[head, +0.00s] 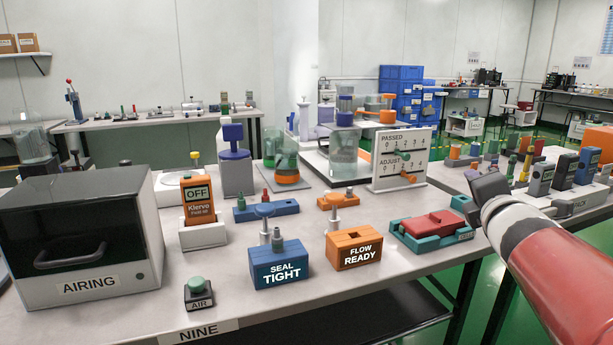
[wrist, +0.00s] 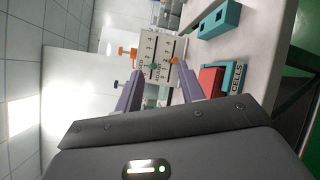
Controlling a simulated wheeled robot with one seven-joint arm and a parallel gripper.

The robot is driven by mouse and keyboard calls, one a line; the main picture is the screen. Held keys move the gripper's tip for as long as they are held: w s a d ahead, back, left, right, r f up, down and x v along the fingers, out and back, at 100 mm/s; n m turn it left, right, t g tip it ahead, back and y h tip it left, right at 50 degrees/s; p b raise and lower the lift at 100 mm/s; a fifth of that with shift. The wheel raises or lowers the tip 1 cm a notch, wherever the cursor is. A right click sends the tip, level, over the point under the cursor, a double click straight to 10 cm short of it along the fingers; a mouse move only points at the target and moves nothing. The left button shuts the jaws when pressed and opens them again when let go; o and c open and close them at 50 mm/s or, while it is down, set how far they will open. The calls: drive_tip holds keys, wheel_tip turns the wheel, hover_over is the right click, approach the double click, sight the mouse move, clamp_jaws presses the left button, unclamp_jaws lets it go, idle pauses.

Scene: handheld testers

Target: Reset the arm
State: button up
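My gripper (wrist: 158,70) shows in the wrist view with its two purple-grey fingers spread apart and nothing between them. The board marked PASSED and ADJUST lies beyond the fingertips, well apart from them. In the head view my red and white arm reaches in from the right. Its dark end is beside the teal CELLS tray (head: 402,238), which holds a red block (head: 432,223). The fingers cannot be made out there. The tray also shows in the wrist view (wrist: 237,78), right of the fingers.
The bench (head: 385,285) holds an AIRING cabinet (head: 95,288), an orange handheld tester (head: 198,200) reading OFF, a SEAL TIGHT block (head: 281,268), a FLOW READY block (head: 353,254) and the PASSED board (head: 404,160). A right-hand bench carries several more testers. Bare bench lies in front of the blocks.

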drive_tip(key=s+a+f+m+g+y, duration=0.1)
drive_tip(key=s+a+f+m+g, duration=0.4)
drive_tip(key=s+f+m, duration=0.5)
drive_tip(key=s+a+f+m+g+y, duration=0.2)
drive_tip(key=s+a+f+m+g, duration=0.4)
drive_tip(key=s+a+f+m, duration=0.4)
drive_tip(key=s+m+p, duration=0.1)
drive_tip(key=s, duration=0.3)
drive_tip(key=shift+a, duration=0.3)
